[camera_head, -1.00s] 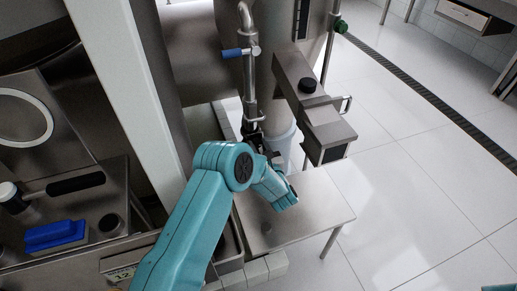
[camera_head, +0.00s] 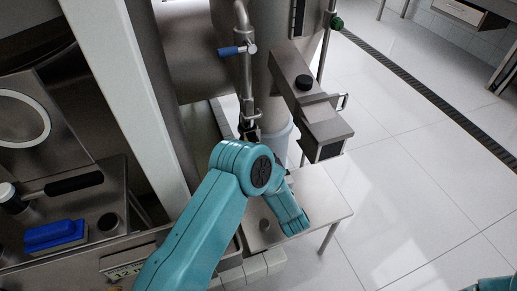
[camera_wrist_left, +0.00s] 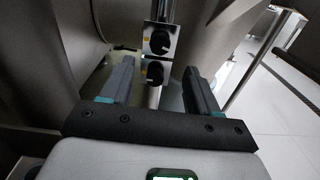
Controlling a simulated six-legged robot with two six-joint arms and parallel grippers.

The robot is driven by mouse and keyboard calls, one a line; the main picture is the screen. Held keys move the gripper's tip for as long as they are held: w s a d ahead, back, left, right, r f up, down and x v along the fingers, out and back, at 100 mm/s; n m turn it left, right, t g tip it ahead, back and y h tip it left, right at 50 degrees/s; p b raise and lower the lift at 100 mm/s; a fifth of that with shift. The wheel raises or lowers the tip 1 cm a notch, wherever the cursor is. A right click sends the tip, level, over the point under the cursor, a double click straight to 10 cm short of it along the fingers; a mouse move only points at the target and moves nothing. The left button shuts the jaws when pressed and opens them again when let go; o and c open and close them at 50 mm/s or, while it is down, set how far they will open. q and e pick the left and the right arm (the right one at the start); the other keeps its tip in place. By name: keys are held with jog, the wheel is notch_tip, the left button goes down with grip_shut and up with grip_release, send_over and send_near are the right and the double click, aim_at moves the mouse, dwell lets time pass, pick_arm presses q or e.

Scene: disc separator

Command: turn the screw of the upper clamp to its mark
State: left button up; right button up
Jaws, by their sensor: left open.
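In the left wrist view two black round screw knobs sit one above the other on metal plates along an upright pipe. The upper knob (camera_wrist_left: 160,42) is a little beyond my left gripper (camera_wrist_left: 158,70), and the lower knob (camera_wrist_left: 154,72) appears between its fingers. A small yellow mark shows beside each knob. The left gripper is open and empty, its fingers apart from both knobs. In the head view my teal arm hides the left gripper, and the clamps are too small to tell apart on the pipe (camera_head: 246,85). My right gripper is out of view.
A blue-handled valve (camera_head: 237,50) is on the pipe. A steel box arm (camera_head: 318,115) with a black knob juts out at the right. A low steel table (camera_head: 325,205) stands below. The tiled floor at right is clear.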

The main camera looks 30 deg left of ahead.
pick_arm(q)
jog(key=v, duration=0.7)
jog(key=shift+d, duration=0.2)
jog(key=shift+s, duration=0.1)
